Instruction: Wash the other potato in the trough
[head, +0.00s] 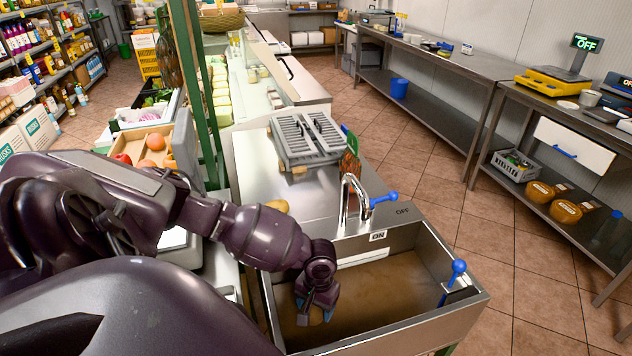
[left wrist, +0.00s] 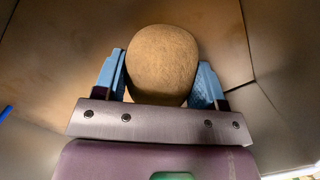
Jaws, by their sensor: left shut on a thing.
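My left gripper (head: 318,306) is down inside the metal trough (head: 470,302), near its left end. It is shut on a brown potato (left wrist: 162,64), which sits between the blue fingers in the left wrist view. In the head view the gripper hides most of this potato. Another potato (head: 278,206) lies on the steel counter just behind the trough's back left corner. The tap (head: 352,200) stands at the trough's back edge, its blue handle (head: 385,198) pointing right towards the OFF label. No stream shows under the spout. My right gripper is not in view.
A blue-knobbed lever (head: 455,272) rises at the trough's right wall. A grey slatted rack (head: 308,138) stands on the counter behind the tap. A green post (head: 210,100) and a produce crate (head: 145,148) stand left of the counter. The floor to the right is clear.

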